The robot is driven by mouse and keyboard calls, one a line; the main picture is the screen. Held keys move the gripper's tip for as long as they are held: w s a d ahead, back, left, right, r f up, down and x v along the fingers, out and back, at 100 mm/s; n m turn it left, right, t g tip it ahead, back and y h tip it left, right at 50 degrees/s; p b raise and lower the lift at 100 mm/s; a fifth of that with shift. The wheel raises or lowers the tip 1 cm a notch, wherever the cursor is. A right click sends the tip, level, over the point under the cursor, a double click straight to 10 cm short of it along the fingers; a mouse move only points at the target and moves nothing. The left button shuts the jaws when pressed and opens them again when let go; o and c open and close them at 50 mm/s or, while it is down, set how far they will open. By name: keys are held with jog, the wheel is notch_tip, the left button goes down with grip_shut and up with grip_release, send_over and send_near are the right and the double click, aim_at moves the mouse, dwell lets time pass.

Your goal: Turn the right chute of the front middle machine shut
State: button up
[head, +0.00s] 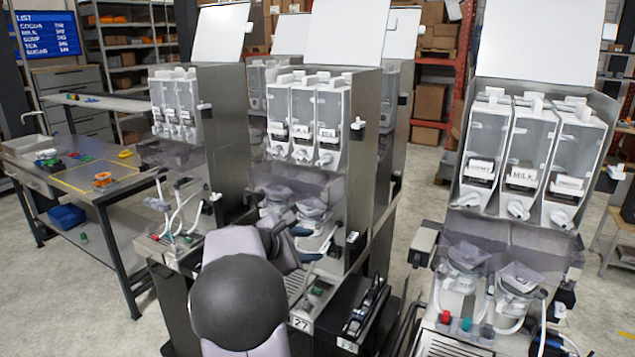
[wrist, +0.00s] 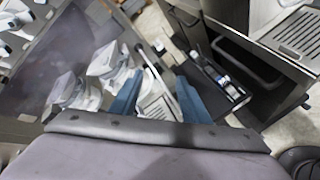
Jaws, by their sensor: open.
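The front middle machine (head: 362,130) stands at the centre of the head view, lid raised, with three clear canisters side by side. Its right chute (head: 324,158) is a small white spout under the right canister (head: 328,112); its exact turn is too small to tell. My gripper (head: 300,231) is in front of this machine, below the chutes and near the mixing bowls (head: 311,208), partly hidden by my arm. In the wrist view my gripper (wrist: 158,98) shows two blue fingers spread apart with nothing between them. White bowls (wrist: 108,62) show left of the fingers.
Another machine (head: 540,150) stands at the right, and one more (head: 220,110) at the left. A drip grate (wrist: 154,105) lies below the fingers. A dark tray (head: 365,310) with small items sits low at the machine's right. A workbench (head: 130,181) is at far left.

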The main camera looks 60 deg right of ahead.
jog(key=d+r+n+h, duration=0.1)
jog(key=r+n, duration=0.1)
jog(key=r, duration=0.1)
jog(key=w+d+r+n+h, duration=0.1)
jog(key=r, duration=0.3)
jog(key=w+d+r+n+h, duration=0.1)
jog(key=r+n, duration=0.1)
jog(key=r, duration=0.1)
jog(key=shift+w+d+r+n+t+h, duration=0.25)
jog(key=shift+d+n+t+h, duration=0.05)
jog(key=shift+d+t+h, duration=0.1)
jog(key=n+h, duration=0.2)
jog(key=n, duration=0.5)
send_near(321, 162)
jog(key=n, duration=0.3)
jog(key=shift+s+d+n+t, duration=0.3)
jog(key=shift+t, duration=0.1)
jog(key=d+p, duration=0.3)
jog(key=d, duration=0.3)
jog(key=shift+p, duration=0.3)
jog(key=shift+d+f, duration=0.1)
jog(key=shift+d, duration=0.6)
